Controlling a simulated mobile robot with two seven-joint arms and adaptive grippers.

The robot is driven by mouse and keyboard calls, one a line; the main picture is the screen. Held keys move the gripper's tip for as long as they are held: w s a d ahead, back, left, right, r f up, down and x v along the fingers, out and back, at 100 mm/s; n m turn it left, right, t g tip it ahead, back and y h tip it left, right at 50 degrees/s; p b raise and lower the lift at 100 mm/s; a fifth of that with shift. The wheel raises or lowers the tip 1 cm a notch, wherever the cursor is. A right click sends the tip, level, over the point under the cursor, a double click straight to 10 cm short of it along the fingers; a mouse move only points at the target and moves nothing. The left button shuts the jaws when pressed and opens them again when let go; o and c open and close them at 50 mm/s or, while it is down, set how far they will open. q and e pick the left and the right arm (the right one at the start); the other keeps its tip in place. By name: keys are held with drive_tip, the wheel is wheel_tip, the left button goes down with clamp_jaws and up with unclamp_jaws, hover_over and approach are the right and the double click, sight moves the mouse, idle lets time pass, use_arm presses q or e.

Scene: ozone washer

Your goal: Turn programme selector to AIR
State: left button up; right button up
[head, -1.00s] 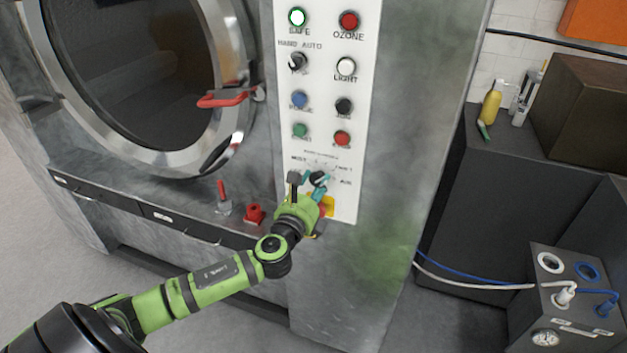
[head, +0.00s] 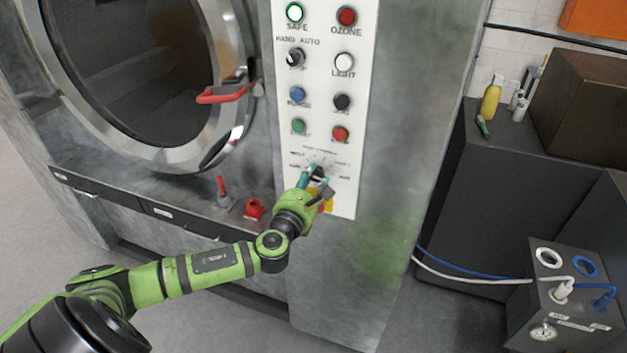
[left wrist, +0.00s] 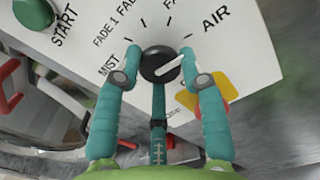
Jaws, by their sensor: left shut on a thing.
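The programme selector is a round black knob (left wrist: 160,64) with a white pointer line, low on the white control panel. In the left wrist view the line slants up to the right, and its outer end meets the right finger. The AIR label (left wrist: 215,17) is at the upper right of the dial and MIST (left wrist: 108,63) at the left. My left gripper (head: 314,177) is shut on the knob, with one teal finger on each side, as the left wrist view (left wrist: 158,68) shows. In the head view the fingers mostly hide the knob. My right gripper is not in view.
Lamps and buttons, including a green START button (left wrist: 33,13), sit above the dial. A yellow plate with a red part (head: 322,201) is just below it. The round door with its red handle (head: 226,94) is at left. A dark cabinet (head: 455,180) stands at right.

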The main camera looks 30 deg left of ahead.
use_arm(q)
drive_tip(key=shift+s+f+m, duration=0.15)
drive_tip(key=shift+f+m, duration=0.35)
drive_tip(key=shift+f, duration=0.05)
drive_tip(key=o, duration=1.1)
drive_tip(key=shift+a+r, duration=0.1)
drive_tip(key=shift+a, duration=0.05)
drive_tip(key=v, duration=1.2)
